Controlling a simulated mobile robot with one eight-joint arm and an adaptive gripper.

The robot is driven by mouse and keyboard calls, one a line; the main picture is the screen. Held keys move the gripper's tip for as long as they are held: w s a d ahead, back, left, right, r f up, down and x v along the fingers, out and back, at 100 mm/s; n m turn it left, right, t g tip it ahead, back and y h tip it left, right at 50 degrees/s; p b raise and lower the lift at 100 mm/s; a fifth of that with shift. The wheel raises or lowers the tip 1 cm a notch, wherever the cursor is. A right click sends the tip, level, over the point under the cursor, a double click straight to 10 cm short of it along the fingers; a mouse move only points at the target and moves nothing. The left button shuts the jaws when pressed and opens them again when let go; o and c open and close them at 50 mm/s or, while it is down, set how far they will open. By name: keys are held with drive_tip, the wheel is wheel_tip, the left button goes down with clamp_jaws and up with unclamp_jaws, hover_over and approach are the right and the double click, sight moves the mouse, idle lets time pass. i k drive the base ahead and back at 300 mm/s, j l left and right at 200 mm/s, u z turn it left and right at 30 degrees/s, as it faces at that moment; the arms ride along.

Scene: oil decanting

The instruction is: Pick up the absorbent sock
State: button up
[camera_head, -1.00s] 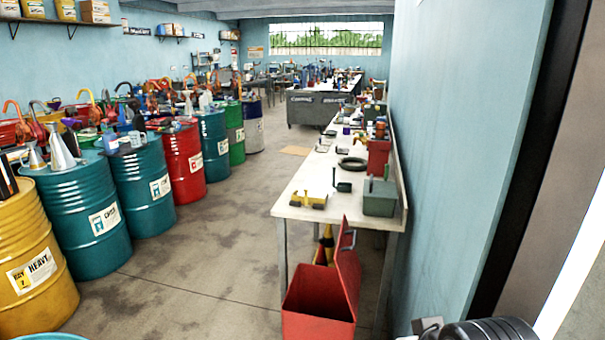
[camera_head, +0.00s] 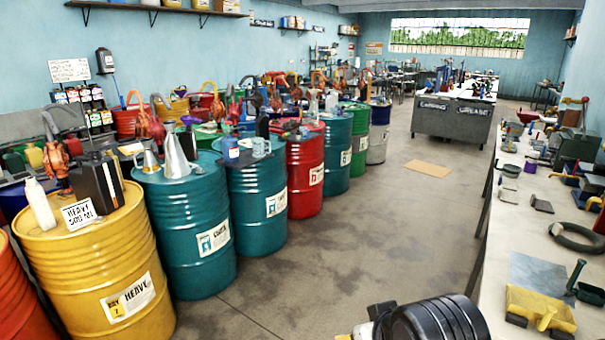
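A dark grey-green ring (camera_head: 576,237) lies flat on the long pale workbench (camera_head: 490,245) at the right. It looks like a coiled absorbent sock, but I cannot be sure at this size. A black ribbed part of my own arm shows at the bottom, left of the bench. My gripper's fingers are not in view.
The concrete floor (camera_head: 350,235) between drums and bench is clear, with a flat tan sheet (camera_head: 428,168) farther back.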

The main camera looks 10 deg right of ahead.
sight(557, 229)
drive_tip(key=i+l+z, duration=0.1)
drive_tip(key=i+z, duration=0.15)
drive_tip(key=i, duration=0.25)
drive_tip(key=i+z, duration=0.25)
drive_tip(key=i, duration=0.3)
drive_tip(key=i+j+z, duration=0.2)
drive_tip(key=i, duration=0.3)
drive_tip(key=i+j+z, duration=0.25)
drive_tip(key=i, duration=0.25)
drive_tip(key=i+j+z, duration=0.25)
drive_tip(key=i, duration=0.25)
drive_tip(key=i+l+z, duration=0.25)
drive_tip(key=z, duration=0.2)
drive_tip(key=i+l+z, duration=0.15)
drive_tip(key=i+z, duration=0.75)
drive_tip(key=i+j+z, duration=0.1)
drive_tip(key=i+z, duration=0.15)
drive_tip(key=z, duration=0.2)
drive_tip(key=i+j+z, duration=0.25)
drive_tip(key=z, duration=0.2)
drive_tip(key=i, duration=0.1)
